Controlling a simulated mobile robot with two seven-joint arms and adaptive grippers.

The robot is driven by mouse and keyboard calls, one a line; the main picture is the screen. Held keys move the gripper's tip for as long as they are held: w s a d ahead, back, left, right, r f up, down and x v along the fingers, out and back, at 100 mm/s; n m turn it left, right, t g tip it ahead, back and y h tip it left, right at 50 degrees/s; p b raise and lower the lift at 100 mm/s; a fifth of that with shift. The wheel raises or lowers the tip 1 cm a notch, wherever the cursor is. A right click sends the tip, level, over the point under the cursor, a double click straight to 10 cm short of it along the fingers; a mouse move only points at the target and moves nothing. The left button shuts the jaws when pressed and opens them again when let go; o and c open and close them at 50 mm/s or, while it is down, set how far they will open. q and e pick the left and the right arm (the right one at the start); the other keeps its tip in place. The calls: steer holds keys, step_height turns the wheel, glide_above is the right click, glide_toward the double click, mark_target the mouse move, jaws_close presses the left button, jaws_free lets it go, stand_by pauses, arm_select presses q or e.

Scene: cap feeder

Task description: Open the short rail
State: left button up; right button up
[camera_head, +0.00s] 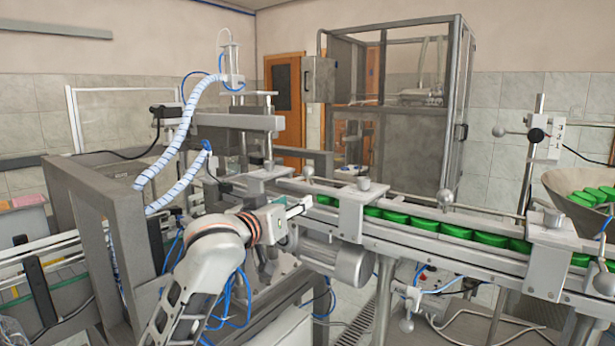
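A metal cap feeder track (470,262) runs from the middle of the view to the lower right. Green caps (455,231) lie in a row in it between metal side rails. Clamp brackets with grey knobs sit across the track, one in the middle (352,212) and one at the right (550,255). I cannot tell for sure which rail piece is the short rail. My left gripper (304,206) is at the track's left end, close to the rail there. Its fingertips are small, and I cannot tell whether they touch the rail or are closed. My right gripper is not in view.
A motor cylinder (350,266) hangs below the track beside my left arm. A grey machine frame (125,235) with striped hoses stands at the left. A bowl of green caps (560,186) is at the right. A glazed cabinet (395,120) stands behind.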

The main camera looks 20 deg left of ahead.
mark_target(305, 173)
arm_select(q)
step_height(305, 173, up, 6)
steer(key=shift+t, duration=0.4)
steer(key=w, duration=0.2)
steer(key=w+d, duration=0.1)
steer(key=w, duration=0.4)
steer(key=shift+w+d+f+p, duration=0.15)
steer(key=shift+w+d+p, duration=0.1)
steer(key=shift+w+p, duration=0.15)
jaws_close()
